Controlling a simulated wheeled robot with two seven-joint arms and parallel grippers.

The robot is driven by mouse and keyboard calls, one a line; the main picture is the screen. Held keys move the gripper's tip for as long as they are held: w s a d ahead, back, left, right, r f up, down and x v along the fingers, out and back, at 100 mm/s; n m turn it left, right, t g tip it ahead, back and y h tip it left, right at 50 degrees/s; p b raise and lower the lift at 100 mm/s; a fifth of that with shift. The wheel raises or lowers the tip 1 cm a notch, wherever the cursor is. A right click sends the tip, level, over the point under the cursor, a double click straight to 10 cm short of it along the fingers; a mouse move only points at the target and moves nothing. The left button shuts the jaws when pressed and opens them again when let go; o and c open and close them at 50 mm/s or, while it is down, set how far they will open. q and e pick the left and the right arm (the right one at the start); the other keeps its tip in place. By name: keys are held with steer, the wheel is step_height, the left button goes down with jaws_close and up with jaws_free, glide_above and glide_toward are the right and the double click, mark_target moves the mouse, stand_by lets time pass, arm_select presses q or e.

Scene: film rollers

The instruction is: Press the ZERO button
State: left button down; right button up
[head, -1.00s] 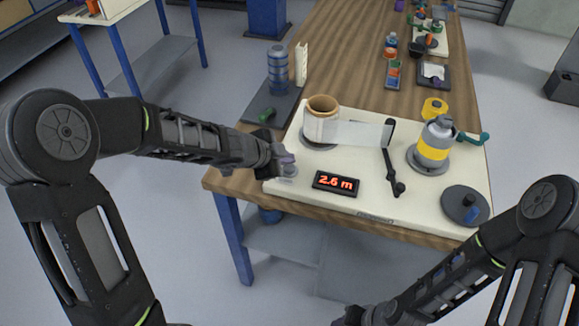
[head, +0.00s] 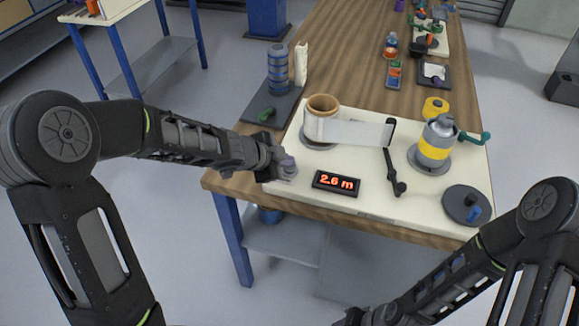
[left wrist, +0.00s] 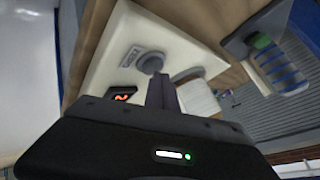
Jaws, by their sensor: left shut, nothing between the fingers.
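The ZERO button is a grey round knob (left wrist: 150,62) beside a small label (left wrist: 130,57) on the cream board. In the left wrist view it stands just past the tips of my left gripper (left wrist: 158,84); I cannot tell whether they touch. In the head view my left gripper (head: 287,166) is shut and empty, low over the board's left corner, and largely hides the button. The display (head: 336,183) reads 2.6 m; part of it shows in the left wrist view (left wrist: 124,94). My right gripper (head: 352,317) is at the bottom edge, its fingers unclear.
The cream board (head: 370,205) also bears a film roll (head: 321,120) with its strip drawn right, a black arm (head: 394,172), a yellow-banded roller (head: 435,147) with a crank, and a dark disc (head: 466,205). A blue cylinder (head: 278,70) stands behind on a dark plate.

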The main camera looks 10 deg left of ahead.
mark_target(287, 169)
arm_select(q)
steer(key=shift+f, duration=0.3)
stand_by(0.5)
steer(key=shift+r+p, duration=0.75)
steer(key=shift+r, duration=0.15)
steer(key=shift+r, duration=0.1)
step_height(287, 169, up, 5)
steer(key=p, duration=0.5)
stand_by(0.6)
